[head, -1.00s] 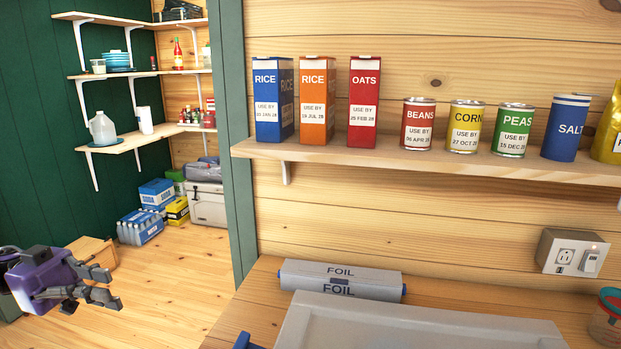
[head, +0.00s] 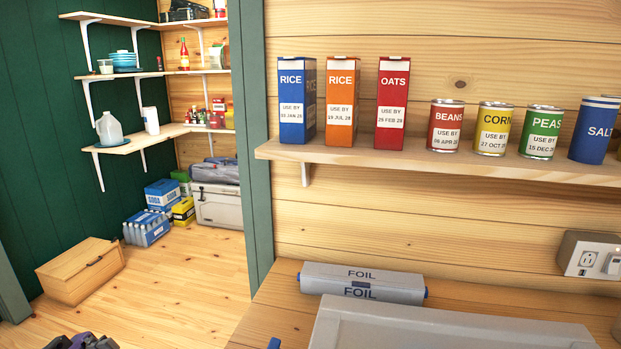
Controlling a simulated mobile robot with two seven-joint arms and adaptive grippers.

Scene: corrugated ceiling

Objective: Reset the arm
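My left gripper shows only as a small purple and dark grey piece (head: 82,342) at the bottom left edge of the head view, low over the wooden floor. Its fingers are mostly cut off by the frame, so whether it is open or shut does not show. My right gripper and arm are not in view.
A wooden shelf (head: 440,166) holds boxes and cans above a counter (head: 262,318). A foil box (head: 362,283) and a grey lid-like panel (head: 440,330) lie on the counter. A wooden crate (head: 80,272), drink packs (head: 147,228) and a cooler (head: 218,207) stand on the floor.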

